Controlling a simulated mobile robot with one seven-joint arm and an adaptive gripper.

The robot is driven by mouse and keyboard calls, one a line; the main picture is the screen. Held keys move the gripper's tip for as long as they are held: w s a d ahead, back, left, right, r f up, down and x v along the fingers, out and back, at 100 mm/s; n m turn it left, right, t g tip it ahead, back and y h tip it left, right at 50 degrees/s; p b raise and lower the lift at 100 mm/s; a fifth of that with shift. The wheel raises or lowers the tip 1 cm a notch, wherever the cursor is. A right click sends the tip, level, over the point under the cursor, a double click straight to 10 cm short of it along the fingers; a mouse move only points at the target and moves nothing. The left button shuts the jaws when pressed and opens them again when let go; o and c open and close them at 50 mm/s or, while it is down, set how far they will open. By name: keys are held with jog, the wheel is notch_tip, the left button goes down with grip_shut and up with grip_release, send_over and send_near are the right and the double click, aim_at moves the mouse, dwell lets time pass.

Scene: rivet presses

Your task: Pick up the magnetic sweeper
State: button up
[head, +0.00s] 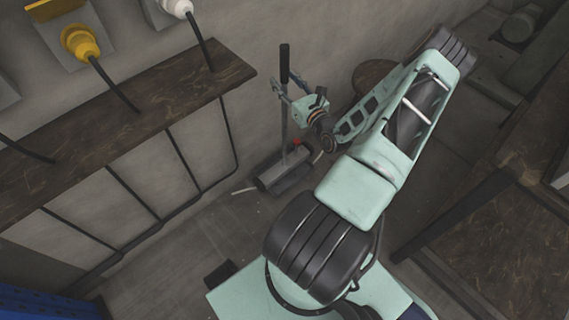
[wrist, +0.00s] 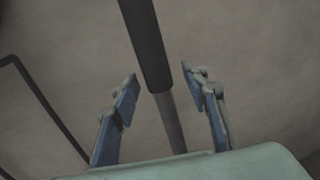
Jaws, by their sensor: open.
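The magnetic sweeper stands upright on the floor near the wall in the head view, with a dark handle grip (head: 285,64), a thin grey pole and a grey box-shaped head (head: 284,170) at the bottom. A small red part shows near its head. My gripper (head: 290,88) is at the pole, just below the dark grip. In the wrist view the dark grip and grey pole (wrist: 173,118) run between the two blue-padded fingers of my gripper (wrist: 162,84). The fingers are open, with a gap on both sides of the pole. I cannot tell how deep the pole sits between them.
A dark wooden bench (head: 120,120) on a black metal frame stands along the wall to the left. Yellow and white plugs with cables hang above it. A round brown stool or top (head: 376,76) is behind my arm. Another wooden table (head: 500,235) is at right.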

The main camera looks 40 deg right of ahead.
jog(key=shift+w, duration=0.3)
grip_shut()
jog(key=shift+r, duration=0.2)
